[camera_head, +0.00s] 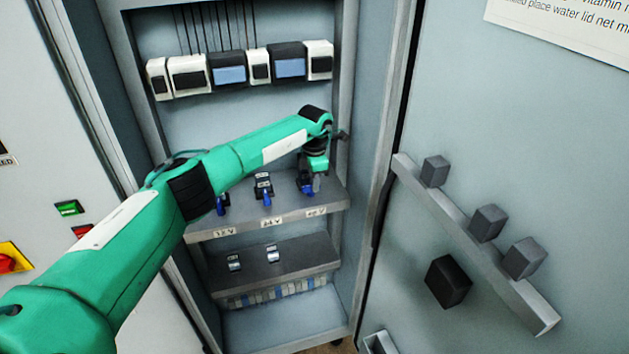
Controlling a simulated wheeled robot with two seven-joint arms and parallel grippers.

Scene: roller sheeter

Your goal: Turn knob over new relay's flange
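My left arm reaches in from the left. Its gripper (313,184) points down at the right end of the cabinet's upper shelf, by the rightmost blue knob (306,188). Whether its fingers touch or grip this knob is too small to tell. The gripper covers most of what stands there, so the relay and flange at this spot cannot be made out. A dark device (263,182) with a blue knob (267,197) stands at the middle label. Another blue knob (222,205) shows at the left, partly behind my arm. My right gripper is out of view.
The shelf edge (270,222) carries voltage labels. A lower step (300,252) holds two small metallic parts. Black and white modules (228,70) hang above. The open door at the right has a rail (460,240) with grey blocks and a dark block (448,282).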

